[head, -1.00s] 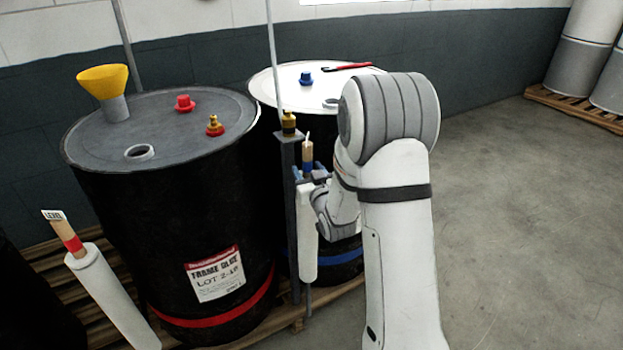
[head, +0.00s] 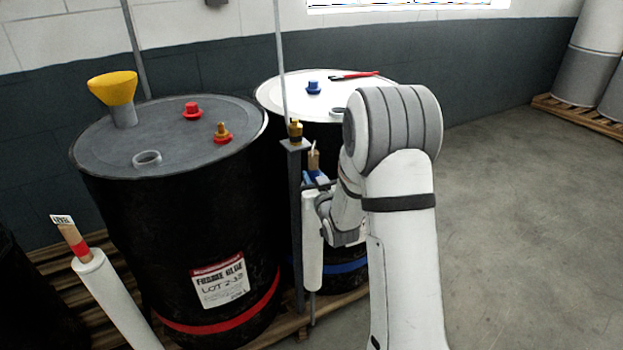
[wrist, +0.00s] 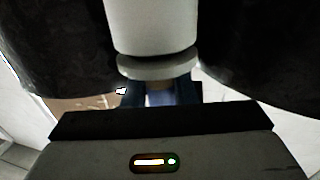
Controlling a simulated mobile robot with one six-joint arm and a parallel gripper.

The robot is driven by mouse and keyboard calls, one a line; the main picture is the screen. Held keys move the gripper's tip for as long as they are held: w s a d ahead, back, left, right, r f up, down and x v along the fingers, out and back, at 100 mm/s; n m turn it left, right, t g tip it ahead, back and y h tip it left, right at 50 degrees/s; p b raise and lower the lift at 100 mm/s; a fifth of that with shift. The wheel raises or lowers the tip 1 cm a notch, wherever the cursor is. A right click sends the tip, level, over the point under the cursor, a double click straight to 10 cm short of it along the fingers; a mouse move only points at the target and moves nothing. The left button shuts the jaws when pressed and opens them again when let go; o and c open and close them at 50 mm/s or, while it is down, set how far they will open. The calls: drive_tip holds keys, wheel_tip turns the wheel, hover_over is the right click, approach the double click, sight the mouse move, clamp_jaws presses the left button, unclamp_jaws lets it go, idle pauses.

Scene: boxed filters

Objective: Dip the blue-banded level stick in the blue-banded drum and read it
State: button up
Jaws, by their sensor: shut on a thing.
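The blue-banded level stick (head: 314,159) stands upright in a white tube (head: 312,240), only its tan top and blue part showing. My gripper (head: 315,182) is shut on the stick just above the tube's mouth; my arm partly hides it. In the wrist view my gripper (wrist: 160,94) is close to the rim of the tube (wrist: 150,30). The blue-banded drum (head: 345,268) stands behind, with a white lid and an open ring-shaped bung hole (head: 336,112) partly hidden by my arm. Its blue cap (head: 313,87) sits on the lid.
A red-banded drum (head: 185,235) stands left, with a yellow funnel (head: 113,88) and open hole (head: 147,158). A red-banded stick (head: 76,240) leans in another tube. A thin post (head: 297,220) stands beside the held stick. A red tool (head: 355,75) lies on the white lid. Floor at right is clear.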

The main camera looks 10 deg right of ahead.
sight(315, 155)
clamp_jaws()
drive_tip(key=shift+w+r+p, duration=0.1)
drive_tip(key=shift+r+p, duration=0.55)
drive_tip(key=shift+r, duration=1.2)
drive_tip(key=shift+r+p, duration=0.7)
drive_tip(key=shift+r, duration=1.5)
drive_tip(key=shift+r+p, duration=1.35)
drive_tip(key=shift+r, duration=2.65)
wheel_tip(315, 155, up, 8)
drive_tip(key=p, duration=0.3)
drive_tip(key=shift+r, duration=0.1)
